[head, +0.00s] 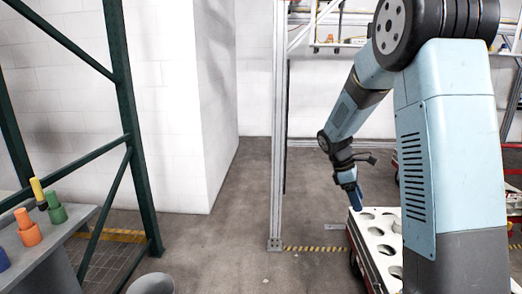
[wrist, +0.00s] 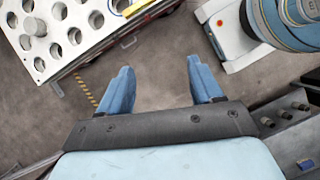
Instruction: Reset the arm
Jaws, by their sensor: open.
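My gripper (wrist: 158,88) is open in the wrist view, its two blue fingers well apart with nothing between them. Bare floor shows beyond the fingertips. In the head view my arm reaches down and my gripper (head: 357,198) hangs near the left edge of a white tray with round holes (head: 356,236). I cannot tell from the head view how far it is above or beside the tray. The same holed tray shows at the upper left of the wrist view (wrist: 74,60), apart from the fingers.
A grey table (head: 62,247) at lower left of the head view holds orange, green and yellow pieces. A green rack post (head: 134,135) and a metal gantry post (head: 278,160) stand nearby. A grey bin (head: 152,284) sits at the bottom. Open floor (head: 225,240) lies between.

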